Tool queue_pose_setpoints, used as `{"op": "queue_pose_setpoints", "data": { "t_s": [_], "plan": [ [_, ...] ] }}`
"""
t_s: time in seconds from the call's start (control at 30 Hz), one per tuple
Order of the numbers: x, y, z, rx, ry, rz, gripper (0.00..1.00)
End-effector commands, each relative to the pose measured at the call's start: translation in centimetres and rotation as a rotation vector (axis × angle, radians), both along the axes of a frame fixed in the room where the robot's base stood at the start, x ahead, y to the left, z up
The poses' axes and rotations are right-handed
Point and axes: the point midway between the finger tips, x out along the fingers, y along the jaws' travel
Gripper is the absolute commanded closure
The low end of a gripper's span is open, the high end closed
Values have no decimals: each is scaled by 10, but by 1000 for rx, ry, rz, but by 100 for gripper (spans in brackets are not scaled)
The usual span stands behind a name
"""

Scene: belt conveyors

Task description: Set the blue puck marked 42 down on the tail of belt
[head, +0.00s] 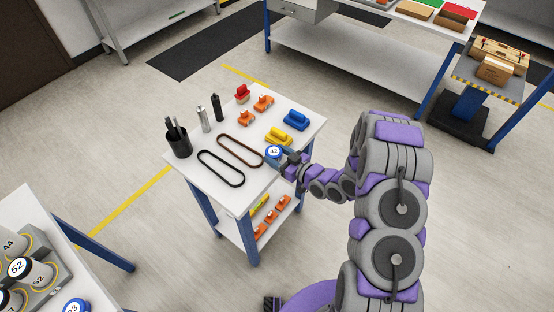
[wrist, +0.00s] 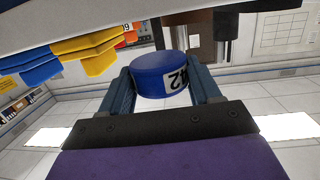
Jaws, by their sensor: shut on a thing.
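The blue puck (head: 272,151) has a white top marked 42 in the head view. In the wrist view the puck (wrist: 155,74) sits between the two fingers, its 42 label on the side. My gripper (head: 281,157) is shut on it at the right edge of a small white table. I cannot tell whether the puck touches the tabletop. No belt conveyor can be made out; a black loop belt (head: 206,153) and a brown loop belt (head: 233,138) lie flat on the table, left of the puck.
The white table (head: 182,184) also bears yellow (head: 279,136) and blue (head: 296,121) blocks, several orange parts, cylinders and a black cup (head: 179,145). A rack of numbered pucks (head: 40,265) stands at lower left. Workbenches stand at the back; the floor between is open.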

Motion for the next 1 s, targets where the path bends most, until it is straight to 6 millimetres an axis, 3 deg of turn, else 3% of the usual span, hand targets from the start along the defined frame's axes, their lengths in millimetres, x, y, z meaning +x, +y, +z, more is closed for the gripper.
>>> {"op": "queue_pose_setpoints", "data": {
  "t_s": [0.1,0.27,0.5,0.8,0.83,0.93,1.0],
  "plan": [
    [12,2,-1,0,0,0,69],
    [15,2,-7,0,1,0,69],
    [15,1,-37,1,1,-1,69],
    [15,1,-37,-1,1,0,69],
    [15,1,-38,-1,1,0,37],
    [15,1,-37,-1,1,0,27],
    [15,1,-37,-1,1,0,27]
  ]
}}
